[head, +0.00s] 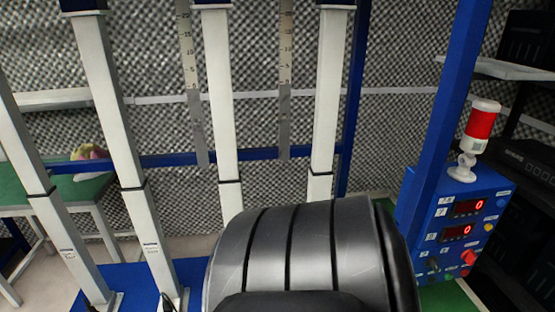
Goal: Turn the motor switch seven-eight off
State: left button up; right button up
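A blue control box (425,205) stands at the right side of the head view. Its front carries two red digital displays, the upper one (467,208) and the lower one (458,233). Below them sits a small dark knob-like switch (432,265). Neither of my grippers is in view.
A blue post (452,100) rises beside the box. A red-and-white beacon (481,122) stands on top. White posts (222,100) stand at left and middle. A green table (85,190) is at left.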

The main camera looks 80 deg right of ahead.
aim_at(469, 256)
jog(key=z, duration=1.7)
